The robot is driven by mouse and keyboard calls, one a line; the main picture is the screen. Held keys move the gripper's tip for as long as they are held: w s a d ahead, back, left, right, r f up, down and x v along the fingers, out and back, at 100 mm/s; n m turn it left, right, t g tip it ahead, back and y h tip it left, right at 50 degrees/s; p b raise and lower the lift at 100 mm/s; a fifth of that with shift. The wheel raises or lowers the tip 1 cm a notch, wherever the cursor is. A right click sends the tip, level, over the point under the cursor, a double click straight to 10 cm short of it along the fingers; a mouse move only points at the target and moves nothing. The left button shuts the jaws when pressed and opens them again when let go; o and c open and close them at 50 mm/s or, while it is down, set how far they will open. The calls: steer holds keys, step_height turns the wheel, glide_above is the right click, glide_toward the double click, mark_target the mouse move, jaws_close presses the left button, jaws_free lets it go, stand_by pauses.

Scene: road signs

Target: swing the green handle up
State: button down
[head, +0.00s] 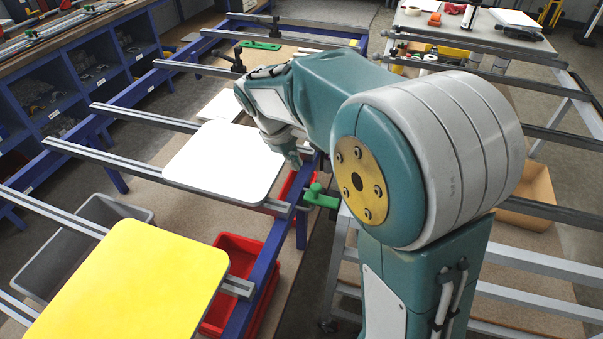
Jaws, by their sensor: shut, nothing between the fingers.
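A green handle (320,197) sits at the right end of a grey rail, on the blue frame beside the white sign plate. It has a rounded knob at its upper left and a block lying to the right. My gripper (294,163) points down just above and to the left of the handle, over the right edge of the white plate (226,160). It looks apart from the handle, though the gap is hard to judge. The gripper is shut and empty. My arm hides part of the area behind and to the right of it.
A yellow sign plate (132,285) lies on rails at the front left. A red bin (243,257) and a grey bin (62,262) stand below. Another green piece (261,45) lies at the back. Grey rails cross the blue frame, and a cardboard box (526,196) stands at the right.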

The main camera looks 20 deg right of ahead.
mark_target(307, 192)
steer(key=x, duration=0.9)
steer(key=shift+r, duration=0.1)
steer(key=shift+s+d+r, duration=0.1)
